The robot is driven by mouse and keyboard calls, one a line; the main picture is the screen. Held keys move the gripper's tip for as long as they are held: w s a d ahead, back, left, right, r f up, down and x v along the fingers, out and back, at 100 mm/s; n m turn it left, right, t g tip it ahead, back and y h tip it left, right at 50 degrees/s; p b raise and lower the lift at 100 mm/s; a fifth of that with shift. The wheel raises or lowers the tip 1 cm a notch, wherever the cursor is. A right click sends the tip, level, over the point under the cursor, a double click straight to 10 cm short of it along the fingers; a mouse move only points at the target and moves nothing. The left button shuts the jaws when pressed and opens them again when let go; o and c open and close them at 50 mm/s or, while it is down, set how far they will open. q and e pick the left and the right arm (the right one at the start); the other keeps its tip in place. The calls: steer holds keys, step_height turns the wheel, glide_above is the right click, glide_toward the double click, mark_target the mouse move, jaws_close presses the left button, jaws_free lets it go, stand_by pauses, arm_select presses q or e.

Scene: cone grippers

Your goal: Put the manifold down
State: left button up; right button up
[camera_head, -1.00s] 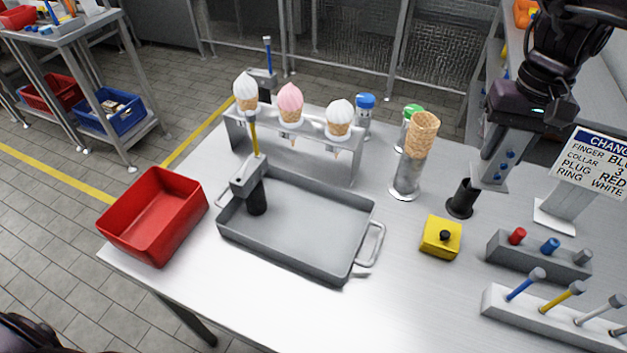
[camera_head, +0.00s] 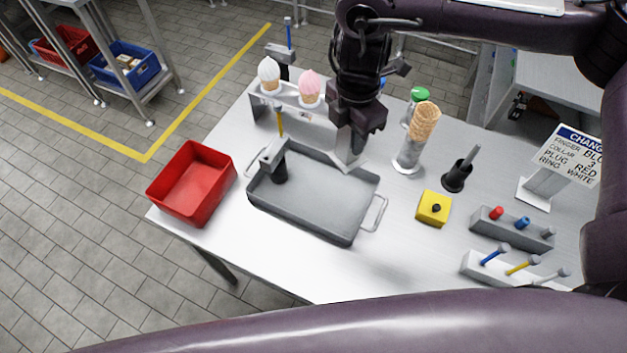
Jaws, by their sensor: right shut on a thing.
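My right gripper (camera_head: 350,130) is over the back right part of the grey tray (camera_head: 315,222), with its arm reaching in across the top. It is shut on a light grey piece, taken to be the manifold (camera_head: 347,153), which is largely hidden by the dark gripper. The lower end of the manifold overlaps the tray's back edge in the picture; I cannot tell whether it touches. In the left of the tray stands another grey block on a black cylinder (camera_head: 279,171), with a yellow rod. My left gripper is not in view.
A rack holds a white cone (camera_head: 269,74) and a pink cone (camera_head: 310,88) behind the tray. A red bin (camera_head: 190,187) stands left. To the right are stacked cones (camera_head: 425,122), a black holder (camera_head: 456,178) with a grey rod, and a yellow box (camera_head: 433,208).

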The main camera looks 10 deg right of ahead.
steer(key=shift+s+a+r+n, duration=0.15)
steer(key=shift+n, duration=0.35)
steer(key=shift+s+f, duration=0.1)
steer(key=shift+f, duration=0.25)
steer(key=p, duration=0.3)
glide_toward(339, 203)
steer(key=shift+f+p, duration=0.3)
steer(key=shift+f, duration=0.9)
steer(key=shift+f, duration=0.1)
steer(key=o, duration=1.1)
